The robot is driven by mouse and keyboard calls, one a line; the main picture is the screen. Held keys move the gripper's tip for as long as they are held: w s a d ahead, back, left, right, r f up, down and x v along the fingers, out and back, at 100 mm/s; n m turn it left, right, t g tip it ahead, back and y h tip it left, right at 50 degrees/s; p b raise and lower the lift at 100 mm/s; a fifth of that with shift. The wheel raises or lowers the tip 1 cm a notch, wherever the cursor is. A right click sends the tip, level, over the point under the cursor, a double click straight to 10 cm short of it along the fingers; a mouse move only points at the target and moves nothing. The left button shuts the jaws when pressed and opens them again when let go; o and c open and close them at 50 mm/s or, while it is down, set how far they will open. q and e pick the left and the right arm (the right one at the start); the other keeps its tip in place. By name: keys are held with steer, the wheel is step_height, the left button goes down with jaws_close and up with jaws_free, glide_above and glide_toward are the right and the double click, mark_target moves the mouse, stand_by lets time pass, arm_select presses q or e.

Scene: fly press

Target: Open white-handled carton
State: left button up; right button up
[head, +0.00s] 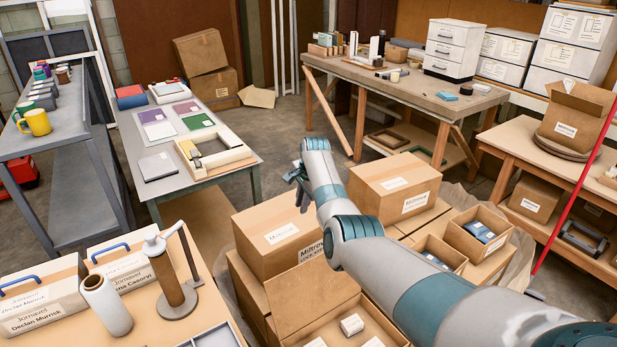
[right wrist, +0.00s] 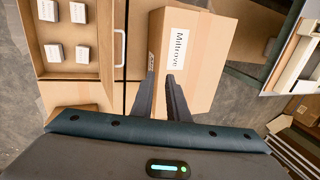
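The white-handled carton (head: 368,307) is at the bottom middle of the head view. Its lid (head: 312,287) stands raised at the back, and several small white boxes lie inside. In the right wrist view the open carton (right wrist: 91,62) is at upper left, and the white handle (right wrist: 119,48) shows at the lid's edge. The handle is hidden in the head view. My right gripper (head: 298,175) is beyond the carton, above the neighbouring closed carton. In the right wrist view its fingers (right wrist: 160,80) are apart with nothing between them, clear of the handle. My left gripper is not in view.
A closed Miltrove carton (head: 281,232) stands behind the raised lid, with another closed carton (head: 395,184) to its right. Blue-handled cartons (head: 40,293) and a hand press (head: 172,280) are on the left bench. Open floor (head: 265,125) lies beyond.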

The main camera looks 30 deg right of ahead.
steer(key=b+v, duration=0.3)
steer(key=v, duration=0.9)
steer(key=shift+r, duration=0.25)
steer(key=shift+d, duration=0.1)
